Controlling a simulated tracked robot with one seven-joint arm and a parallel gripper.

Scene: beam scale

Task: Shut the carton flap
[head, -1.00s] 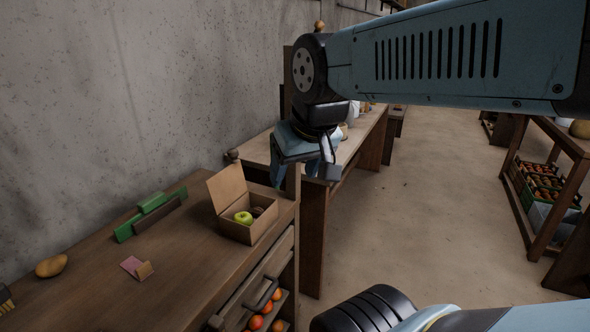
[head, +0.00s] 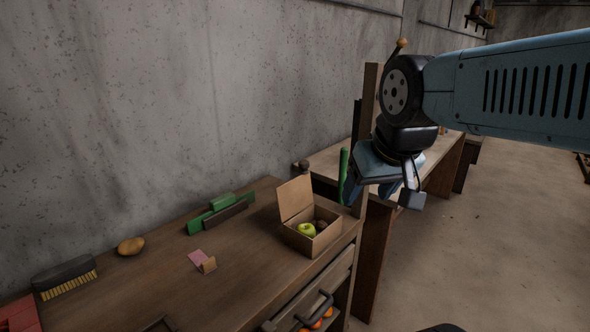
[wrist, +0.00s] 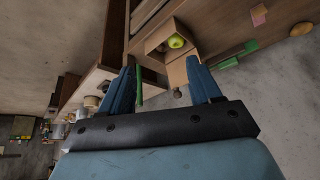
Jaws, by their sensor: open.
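The open cardboard carton (head: 319,238) stands near the right end of the wooden counter. Its flap (head: 295,197) stands up at the back left, leaning slightly back. A green apple (head: 307,229) and a dark brown round thing lie inside. My gripper (head: 369,197) is in the air to the right of the carton and above it, apart from the flap. In the wrist view my gripper (wrist: 161,68) is open with nothing held between its fingers. The carton (wrist: 158,40) and its flap (wrist: 177,72) show beyond the fingertips there.
An upright green thing (head: 344,172) shows just left of my gripper. Green and brown blocks (head: 220,212), a pink card (head: 199,258), a potato-like thing (head: 131,246) and a brush (head: 64,277) lie on the counter (head: 160,290). A drawer handle (head: 313,309) juts from its front.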

